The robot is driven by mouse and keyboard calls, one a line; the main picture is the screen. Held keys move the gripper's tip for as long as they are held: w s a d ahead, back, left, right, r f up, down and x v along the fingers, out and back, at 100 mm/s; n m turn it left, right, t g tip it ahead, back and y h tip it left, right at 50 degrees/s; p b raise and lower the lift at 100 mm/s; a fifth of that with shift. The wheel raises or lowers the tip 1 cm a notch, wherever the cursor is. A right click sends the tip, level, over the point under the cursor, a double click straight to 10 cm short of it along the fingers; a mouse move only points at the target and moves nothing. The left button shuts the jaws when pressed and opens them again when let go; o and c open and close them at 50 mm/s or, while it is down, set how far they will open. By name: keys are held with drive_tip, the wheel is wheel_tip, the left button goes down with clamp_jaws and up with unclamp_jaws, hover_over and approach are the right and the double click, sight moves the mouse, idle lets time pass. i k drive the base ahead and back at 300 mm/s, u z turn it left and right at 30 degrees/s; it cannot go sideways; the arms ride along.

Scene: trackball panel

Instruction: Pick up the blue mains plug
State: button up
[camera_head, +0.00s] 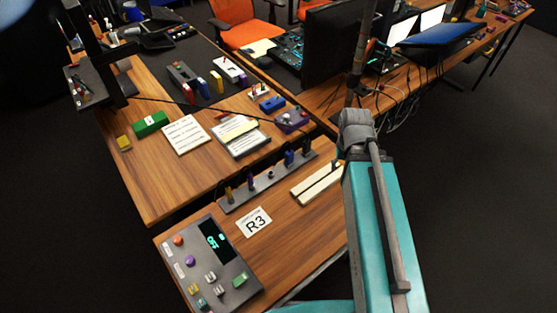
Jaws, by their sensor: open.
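A blue upright piece (289,158), which looks like the blue mains plug, stands in a long dark grey strip (262,187) on the near wooden table. Other upright pieces share the strip: a yellowish one (228,193) and a purple one (250,182) to its left, and a dark one (307,146) to its right. The blue piece is small in the picture, so its pins and fit in the strip cannot be made out. My teal arm rises at the right of the strip; my gripper cannot be made out.
A dark control panel (213,255) with a lit display and an R3 card (255,222) lie in front of the strip. Pale bars (317,180) lie to its right. Behind are papers (186,134), a green block (150,123) and a blue block (272,103).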

sight(290, 154)
drive_tip(key=u, duration=0.35)
drive_tip(key=k, duration=0.95)
drive_tip(key=z, duration=0.75)
drive_tip(key=i, duration=1)
drive_tip(key=u, duration=0.1)
